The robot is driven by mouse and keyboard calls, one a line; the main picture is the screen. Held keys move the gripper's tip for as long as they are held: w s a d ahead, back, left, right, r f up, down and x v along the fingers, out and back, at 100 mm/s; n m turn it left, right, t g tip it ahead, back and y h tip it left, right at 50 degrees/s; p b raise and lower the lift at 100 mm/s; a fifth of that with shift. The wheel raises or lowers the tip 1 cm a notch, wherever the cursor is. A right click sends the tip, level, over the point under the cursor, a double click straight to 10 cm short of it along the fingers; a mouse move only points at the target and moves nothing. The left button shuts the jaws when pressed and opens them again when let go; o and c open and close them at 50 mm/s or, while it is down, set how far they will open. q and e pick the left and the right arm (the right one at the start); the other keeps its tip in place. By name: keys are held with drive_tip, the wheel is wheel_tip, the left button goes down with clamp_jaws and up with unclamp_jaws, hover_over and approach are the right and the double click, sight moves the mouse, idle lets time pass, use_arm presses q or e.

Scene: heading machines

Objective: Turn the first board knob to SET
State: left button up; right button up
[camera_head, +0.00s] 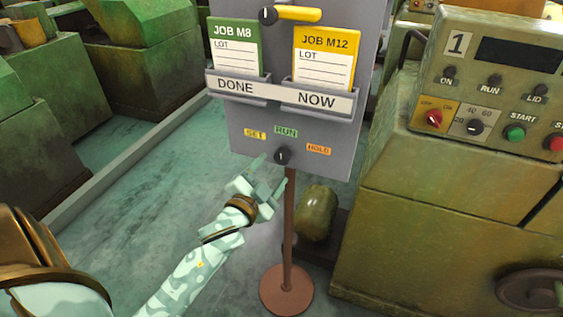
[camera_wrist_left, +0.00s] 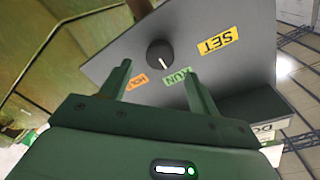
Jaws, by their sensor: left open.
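The black board knob (camera_head: 283,155) sits low on the grey board (camera_head: 235,135), below the labels SET (camera_head: 255,134), RUN (camera_head: 286,131) and HOLD (camera_head: 319,150). Its white pointer line faces RUN. My right gripper is not in view.
The board holds a green JOB M8 card (camera_head: 234,46) over DONE and a yellow JOB M12 card (camera_head: 325,58) over NOW. A brown post (camera_head: 288,225) on a round base carries the board. A green machine (camera_head: 430,220) with a control panel stands close at right.

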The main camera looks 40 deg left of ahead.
sight(281, 159)
use_arm(q)
drive_tip(key=w, duration=0.3)
drive_tip(key=w+b, duration=0.1)
drive_tip(key=w, duration=0.1)
drive_tip(key=shift+w+a, duration=0.3)
drive_tip(key=shift+a, duration=0.1)
drive_tip(key=c, duration=1)
drive_tip(key=shift+o, duration=0.2)
